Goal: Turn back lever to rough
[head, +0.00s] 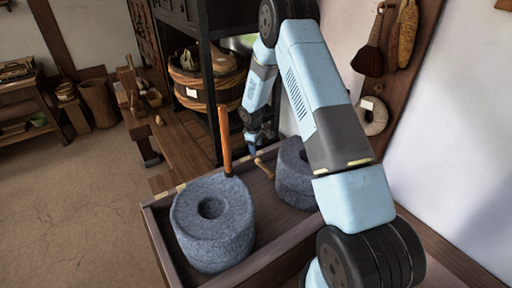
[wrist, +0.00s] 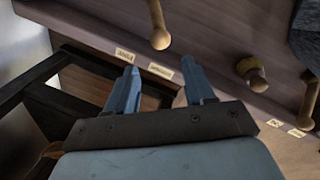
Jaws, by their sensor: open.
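My gripper (head: 254,136) is beyond the far edge of a wooden box (head: 164,234), in the head view. In the wrist view my gripper (wrist: 159,66) is open, with nothing between its fingers. A short wooden lever (head: 264,168) lies between the two stones in the head view. The wrist view shows a wooden lever with a rounded end (wrist: 158,32) just beyond the fingertips, apart from them. Its end points towards two small pale labels (wrist: 160,71) on the box edge; their writing is too small to read. I cannot tell for certain which lever is the back one.
A grey quern stone (head: 212,240) stands in the box beside an upright orange handle (head: 224,140). A second stone (head: 294,176) is partly behind my arm. A wooden knob (wrist: 252,76) lies right of the fingers. A dark rack (head: 208,85) stands close behind my gripper.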

